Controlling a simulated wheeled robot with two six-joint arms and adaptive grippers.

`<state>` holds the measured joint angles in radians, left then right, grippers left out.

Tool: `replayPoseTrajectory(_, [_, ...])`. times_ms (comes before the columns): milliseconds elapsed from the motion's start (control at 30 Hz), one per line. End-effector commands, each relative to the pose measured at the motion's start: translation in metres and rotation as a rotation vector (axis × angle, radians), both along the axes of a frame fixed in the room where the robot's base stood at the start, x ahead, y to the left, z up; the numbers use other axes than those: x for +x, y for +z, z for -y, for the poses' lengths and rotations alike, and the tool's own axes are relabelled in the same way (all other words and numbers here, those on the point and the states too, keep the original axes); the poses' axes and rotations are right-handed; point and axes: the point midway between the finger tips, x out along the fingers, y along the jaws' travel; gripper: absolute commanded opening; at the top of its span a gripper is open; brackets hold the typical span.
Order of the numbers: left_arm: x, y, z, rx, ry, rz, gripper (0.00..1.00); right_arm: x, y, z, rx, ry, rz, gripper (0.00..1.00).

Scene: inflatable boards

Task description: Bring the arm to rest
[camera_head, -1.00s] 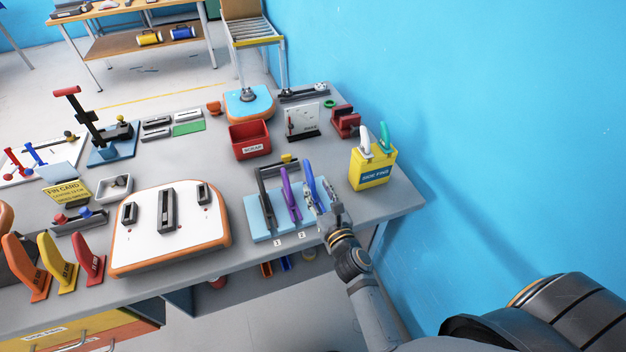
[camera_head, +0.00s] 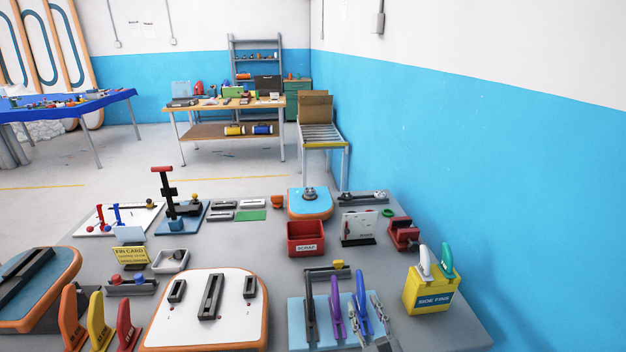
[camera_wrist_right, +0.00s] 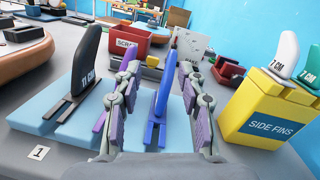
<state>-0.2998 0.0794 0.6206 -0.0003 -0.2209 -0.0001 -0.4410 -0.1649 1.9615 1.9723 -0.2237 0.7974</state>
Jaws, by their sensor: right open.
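My right gripper (camera_head: 366,318) is at the bottom of the head view, at the right part of the light blue fin rack (camera_head: 296,325). In the right wrist view its two fingers (camera_wrist_right: 158,105) are apart, one on each side of the blue fin (camera_wrist_right: 163,95), with gaps visible. The blue fin (camera_head: 361,297) stands upright in the rack. A purple fin (camera_head: 336,300) and a black fin (camera_head: 309,305) stand to its left; the black one (camera_wrist_right: 86,65) reads "11 CM" in the wrist view. My left gripper is not in view.
A yellow "SIDE FINS" box (camera_head: 430,290) with white and green fins stands close right of the gripper. A red scrap bin (camera_head: 305,240) is behind the rack. A white board (camera_head: 205,315) lies to the left. A blue wall bounds the right.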

Motion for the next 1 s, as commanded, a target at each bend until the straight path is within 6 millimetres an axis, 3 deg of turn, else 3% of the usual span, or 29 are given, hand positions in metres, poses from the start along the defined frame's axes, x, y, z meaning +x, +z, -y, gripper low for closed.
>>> replayPoseTrajectory(67, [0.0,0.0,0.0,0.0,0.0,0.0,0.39,-0.011,0.022,-0.023,-0.293,0.126,0.099,0.41])
replayPoseTrajectory(133, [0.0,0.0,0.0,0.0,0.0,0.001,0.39,-0.028,0.029,-0.053,-0.643,0.283,0.198,0.41])
replayPoseTrajectory(200, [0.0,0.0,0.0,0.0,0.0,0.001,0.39,-0.052,0.018,-0.076,-1.003,0.458,0.276,0.41])
replayPoseTrajectory(300, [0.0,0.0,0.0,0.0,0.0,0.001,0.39,-0.085,-0.017,-0.083,-1.464,0.712,0.331,0.41])
replayPoseTrajectory(433, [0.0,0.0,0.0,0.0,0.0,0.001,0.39,-0.119,-0.057,-0.056,-1.885,0.995,0.317,0.41])
replayPoseTrajectory(600, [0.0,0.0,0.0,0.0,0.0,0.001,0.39,-0.152,-0.083,0.0,-2.23,1.297,0.213,0.41])
replayPoseTrajectory(867, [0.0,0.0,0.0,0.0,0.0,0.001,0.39,-0.193,-0.083,0.089,-2.519,1.691,-0.062,0.41])
replayPoseTrajectory(1000, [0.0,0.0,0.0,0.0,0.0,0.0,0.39,-0.181,-0.139,0.091,-2.487,1.705,-0.061,0.41])
